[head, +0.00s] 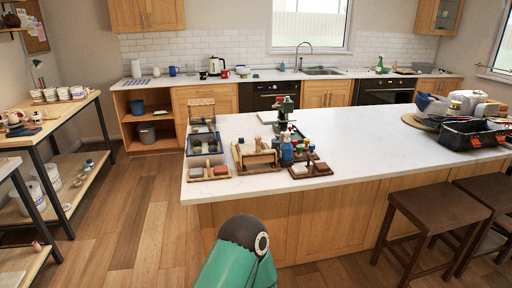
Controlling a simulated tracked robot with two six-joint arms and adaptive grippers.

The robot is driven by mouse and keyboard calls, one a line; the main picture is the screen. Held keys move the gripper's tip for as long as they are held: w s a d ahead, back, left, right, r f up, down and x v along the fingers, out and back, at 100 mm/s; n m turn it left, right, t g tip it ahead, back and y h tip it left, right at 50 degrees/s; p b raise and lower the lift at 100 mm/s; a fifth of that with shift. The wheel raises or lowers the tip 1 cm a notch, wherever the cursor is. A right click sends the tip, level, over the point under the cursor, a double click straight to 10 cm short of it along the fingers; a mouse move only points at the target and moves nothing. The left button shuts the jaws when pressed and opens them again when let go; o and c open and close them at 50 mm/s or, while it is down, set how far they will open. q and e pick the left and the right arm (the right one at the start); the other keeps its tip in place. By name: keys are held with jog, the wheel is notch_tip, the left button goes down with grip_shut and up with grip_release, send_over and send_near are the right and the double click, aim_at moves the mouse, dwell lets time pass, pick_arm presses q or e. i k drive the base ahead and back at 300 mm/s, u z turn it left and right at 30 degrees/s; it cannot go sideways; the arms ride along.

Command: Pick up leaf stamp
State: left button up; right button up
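I cannot make out a leaf stamp for certain; the small tools are too small to tell apart. Small blocks, pale and reddish, lie on a wooden tray (322,173) near the front edge of the white island. Another wooden tray (208,175) with small blocks sits at the island's front left corner. A wooden caddy (255,156) with tools stands between them. A teal link of my arm rises at the bottom centre. Neither of my grippers can be seen.
The white island countertop (375,140) is mostly bare in the middle. Several small bottles and a dark green upright device stand behind the tray. A black crate (470,133) is at the right. Brown stools (437,206) stand before the island. A workbench (50,125) is at left.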

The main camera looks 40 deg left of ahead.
aim_at(306, 141)
jog(key=z, duration=0.3)
jog(key=i, duration=0.15)
jog(key=u, duration=1)
jog(key=k, duration=0.6)
jog(key=u, duration=0.4)
jog(key=i, duration=1.6)
jog(key=z, duration=0.45)
